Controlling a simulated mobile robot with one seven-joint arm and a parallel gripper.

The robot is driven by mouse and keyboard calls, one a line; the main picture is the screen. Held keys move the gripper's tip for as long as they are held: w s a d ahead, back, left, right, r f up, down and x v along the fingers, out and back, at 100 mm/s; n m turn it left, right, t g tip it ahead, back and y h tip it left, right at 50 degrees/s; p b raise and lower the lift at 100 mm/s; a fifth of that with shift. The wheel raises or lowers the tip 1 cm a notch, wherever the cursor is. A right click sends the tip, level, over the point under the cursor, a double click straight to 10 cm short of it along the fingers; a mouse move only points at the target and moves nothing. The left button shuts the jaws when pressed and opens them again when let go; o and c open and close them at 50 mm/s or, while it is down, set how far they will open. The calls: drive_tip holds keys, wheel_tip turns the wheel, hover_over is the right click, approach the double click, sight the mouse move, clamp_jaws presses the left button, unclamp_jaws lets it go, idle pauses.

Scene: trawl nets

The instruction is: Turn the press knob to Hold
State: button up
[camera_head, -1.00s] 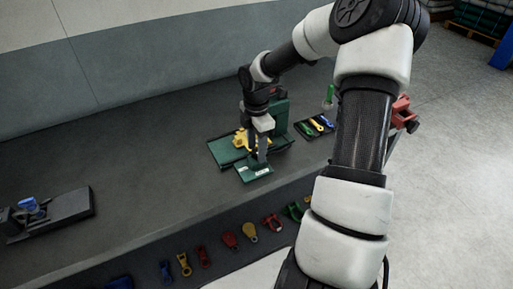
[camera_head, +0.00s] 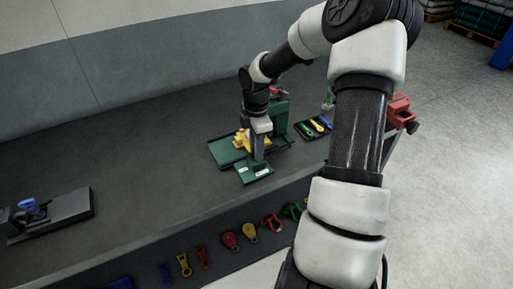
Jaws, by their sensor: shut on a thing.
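The green press (camera_head: 222,153) stands on the dark bench, with a yellow part (camera_head: 241,139) on it and a sloped green front panel (camera_head: 245,174) bearing small pale labels. My gripper (camera_head: 259,157) points down at this front panel, its fingers at the panel's upper edge. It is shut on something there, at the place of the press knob. The knob itself is hidden by the fingers, so its setting cannot be told. The labels are too small to read.
A dark tray (camera_head: 299,128) with green, yellow and blue tools lies right of the press. A dark fixture with a blue part (camera_head: 32,209) stands at the far left. Several coloured fittings hang along the bench front. The bench between is clear.

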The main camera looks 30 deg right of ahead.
drive_tip(key=m, duration=0.8)
drive_tip(key=shift+b, duration=0.35)
drive_tip(key=m+b, duration=0.1)
drive_tip(key=m, duration=0.3)
drive_tip(key=shift+r+m+b, duration=0.1)
drive_tip(key=shift+m+b, duration=0.2)
drive_tip(key=shift+m, duration=1.8)
drive_tip(key=o, duration=1.1)
drive_tip(key=shift+c, duration=0.2)
